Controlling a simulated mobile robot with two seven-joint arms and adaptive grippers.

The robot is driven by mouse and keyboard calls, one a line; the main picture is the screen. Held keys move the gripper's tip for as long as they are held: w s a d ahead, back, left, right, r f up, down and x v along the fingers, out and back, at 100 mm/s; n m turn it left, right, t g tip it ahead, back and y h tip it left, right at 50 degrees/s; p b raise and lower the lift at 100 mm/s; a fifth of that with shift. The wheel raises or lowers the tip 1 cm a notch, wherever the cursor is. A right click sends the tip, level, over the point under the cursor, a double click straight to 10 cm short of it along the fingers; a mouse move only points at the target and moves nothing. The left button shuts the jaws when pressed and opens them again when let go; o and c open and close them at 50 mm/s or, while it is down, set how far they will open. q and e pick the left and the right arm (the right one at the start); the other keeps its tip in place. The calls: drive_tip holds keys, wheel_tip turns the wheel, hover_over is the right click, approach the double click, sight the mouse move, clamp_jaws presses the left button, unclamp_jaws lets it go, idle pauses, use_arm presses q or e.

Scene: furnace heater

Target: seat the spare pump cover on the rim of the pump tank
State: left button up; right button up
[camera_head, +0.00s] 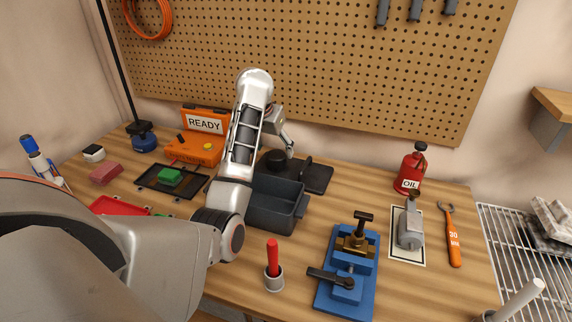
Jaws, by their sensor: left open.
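The pump tank looks to be the dark grey, open-topped box (258,208) in the middle of the bench. Its near left side is hidden by my left arm. A black flat plate (319,178) with a round black part and an upright piece on it lies just behind the tank; it looks like the spare pump cover. My left gripper (286,142) is open and empty above the left part of this plate. The arm partly blocks the view there, and I cannot tell whether a finger touches the plate.
A blue vise (348,302) with a brass part and a cup with a red-handled tool (273,264) stand in front. A red oil can (410,168), a grey part on a white mat (407,253) and an orange wrench (452,240) are right. An orange READY case (190,150) stands left.

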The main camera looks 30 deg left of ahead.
sight(276, 154)
use_arm(q)
drive_tip(key=x, duration=0.5)
drive_tip(key=shift+w+a, duration=0.1)
drive_tip(key=shift+r, duration=0.1)
drive_tip(key=c, duration=1.6)
